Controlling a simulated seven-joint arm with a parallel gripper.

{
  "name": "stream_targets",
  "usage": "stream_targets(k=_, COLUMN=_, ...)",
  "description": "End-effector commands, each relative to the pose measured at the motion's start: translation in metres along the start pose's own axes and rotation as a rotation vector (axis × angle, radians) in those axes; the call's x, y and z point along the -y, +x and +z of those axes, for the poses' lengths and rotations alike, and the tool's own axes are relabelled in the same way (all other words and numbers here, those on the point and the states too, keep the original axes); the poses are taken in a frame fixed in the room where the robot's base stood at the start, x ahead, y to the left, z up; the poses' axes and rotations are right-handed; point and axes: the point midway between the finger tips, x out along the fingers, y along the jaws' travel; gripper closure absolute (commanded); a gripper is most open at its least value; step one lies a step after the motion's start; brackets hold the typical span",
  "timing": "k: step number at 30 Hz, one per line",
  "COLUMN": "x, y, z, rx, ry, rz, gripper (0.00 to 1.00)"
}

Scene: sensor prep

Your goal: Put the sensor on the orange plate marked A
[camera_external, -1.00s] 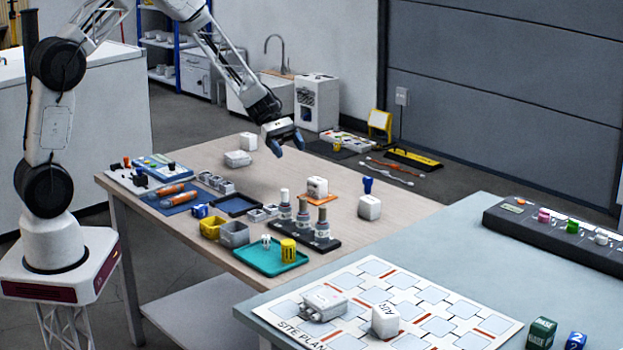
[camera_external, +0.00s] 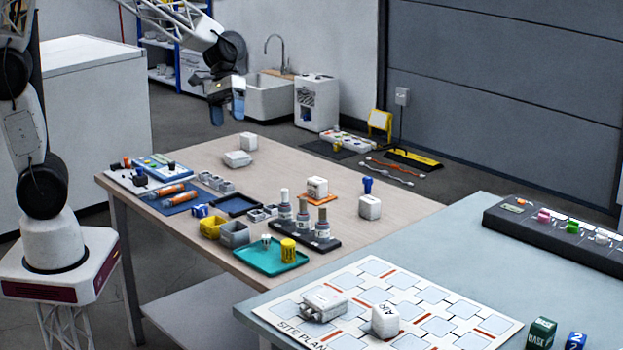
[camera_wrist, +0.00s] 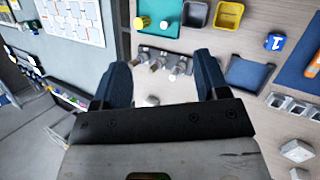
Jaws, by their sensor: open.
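A small white box (camera_external: 317,186), apparently the sensor, rests upright on an orange plate (camera_external: 321,201) towards the right side of the wooden table. Only thin edges of the plate show around it, and no letter A is readable there. My gripper (camera_external: 228,112) is open and empty, high above the far left part of the table and well apart from the box. In the wrist view my two blue fingers (camera_wrist: 160,68) are spread wide with nothing held between them. A small white shape (camera_wrist: 152,100) shows low between them, too small to identify.
Other white blocks (camera_external: 248,141) (camera_external: 369,208) stand on the table. A dark rack with bottles (camera_external: 304,232), a teal tray (camera_external: 268,263) and yellow and grey bins (camera_external: 212,228) are nearer the front. A site plan (camera_external: 440,302) covers part of the grey bench. The table's far middle is clear.

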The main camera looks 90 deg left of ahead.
Motion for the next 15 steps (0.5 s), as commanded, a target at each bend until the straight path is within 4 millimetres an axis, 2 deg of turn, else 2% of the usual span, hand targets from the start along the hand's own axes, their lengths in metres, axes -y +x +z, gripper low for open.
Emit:
stream_targets(k=1, x=0.002, y=-0.001, z=0.017, rx=-0.015, ry=0.049, rz=-0.021, gripper=0.32)
stream_targets(k=6, x=0.012, y=-0.004, z=0.065, rx=-0.070, ry=0.216, rz=-0.097, gripper=0.32)
stream_targets(k=15, x=0.042, y=-0.009, z=0.139, rx=-0.169, ry=0.514, rz=-0.224, gripper=0.32)
